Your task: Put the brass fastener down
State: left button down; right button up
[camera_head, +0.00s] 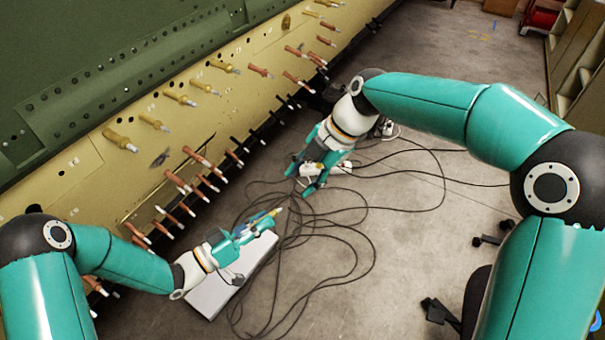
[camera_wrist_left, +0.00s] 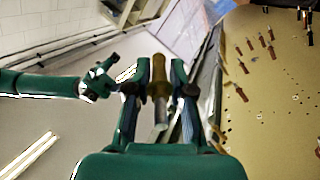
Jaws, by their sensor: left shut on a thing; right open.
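In the left wrist view the brass fastener (camera_wrist_left: 159,77) stands lengthwise between the two teal fingers (camera_wrist_left: 158,95). The fastener is clear of the panel. My right gripper (camera_head: 303,178) is open and empty, above and to the right of the left one. It also shows at the left of the left wrist view (camera_wrist_left: 98,80).
A cream fuselage panel (camera_head: 262,50) with several brass and copper-coloured fasteners (camera_head: 180,97) runs diagonally along the left. A white box (camera_head: 225,285) lies below my left gripper. Black cables (camera_head: 350,240) tangle over the grey floor.

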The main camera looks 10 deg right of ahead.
aim_at(279, 210)
jog(key=x, duration=1.1)
jog(key=shift+a+f, duration=0.1)
grip_shut()
pick_arm(q)
jog(key=c, duration=0.9)
grip_release()
jog(key=shift+c, duration=0.2)
jog(key=shift+a, duration=0.15)
